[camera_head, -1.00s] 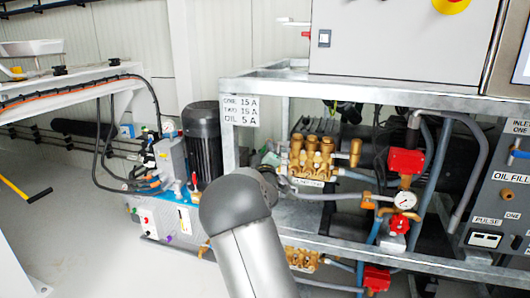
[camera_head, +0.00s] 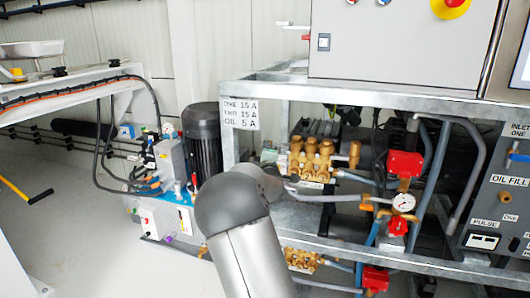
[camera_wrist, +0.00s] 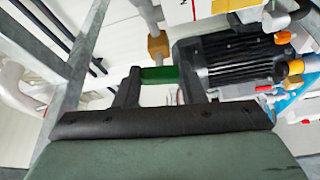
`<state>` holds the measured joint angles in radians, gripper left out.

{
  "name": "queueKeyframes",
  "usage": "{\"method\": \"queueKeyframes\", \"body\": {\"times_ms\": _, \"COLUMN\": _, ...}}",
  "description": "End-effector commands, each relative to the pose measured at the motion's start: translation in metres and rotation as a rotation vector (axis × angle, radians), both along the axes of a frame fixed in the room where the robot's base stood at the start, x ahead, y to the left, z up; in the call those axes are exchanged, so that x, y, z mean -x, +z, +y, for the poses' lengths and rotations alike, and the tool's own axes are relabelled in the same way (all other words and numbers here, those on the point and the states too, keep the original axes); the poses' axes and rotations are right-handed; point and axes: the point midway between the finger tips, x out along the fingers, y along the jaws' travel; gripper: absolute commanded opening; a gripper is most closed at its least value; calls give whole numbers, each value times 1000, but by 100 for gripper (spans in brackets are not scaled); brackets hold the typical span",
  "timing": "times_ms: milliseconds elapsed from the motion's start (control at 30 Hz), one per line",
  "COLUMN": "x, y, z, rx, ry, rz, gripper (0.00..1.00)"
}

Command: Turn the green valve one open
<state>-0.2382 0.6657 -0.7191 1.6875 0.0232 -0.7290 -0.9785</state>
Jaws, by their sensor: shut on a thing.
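The green valve handle (camera_wrist: 160,73) shows in the wrist view as a short green bar between my two dark fingers. My gripper (camera_wrist: 160,84) is shut on it, with one finger at each end. A brass fitting (camera_wrist: 158,46) sits just beyond the green handle, with a pale pipe above it. How far the valve is turned cannot be told. In the head view my grey arm reaches toward the frame beside the brass pump (camera_head: 312,158), and the green handle cannot be made out there.
A black finned motor (camera_wrist: 232,62) lies close to the right of my fingers in the wrist view. A metal frame post (camera_wrist: 88,45) stands to the left. In the head view, red valves (camera_head: 405,164), a pressure gauge (camera_head: 403,203) and hoses crowd the right of my arm.

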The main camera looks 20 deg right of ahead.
Motion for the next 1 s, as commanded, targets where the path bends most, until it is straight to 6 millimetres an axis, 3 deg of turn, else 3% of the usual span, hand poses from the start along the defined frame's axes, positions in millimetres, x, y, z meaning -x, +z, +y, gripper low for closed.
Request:
{"method": "queueKeyframes", "body": {"times_ms": 400, "x": 0, "y": 2, "z": 0, "rx": 146, "ry": 1, "rz": 130, "gripper": 14}}
{"method": "queueKeyframes", "body": {"times_ms": 933, "x": 0, "y": 2, "z": 0, "rx": 168, "ry": 0, "rz": 147, "gripper": 14}}
{"method": "queueKeyframes", "body": {"times_ms": 967, "x": 0, "y": 2, "z": 0, "rx": 168, "ry": 0, "rz": 147, "gripper": 42}}
{"method": "queueKeyframes", "body": {"times_ms": 1000, "x": 0, "y": 2, "z": 0, "rx": 167, "ry": 1, "rz": 147, "gripper": 53}}
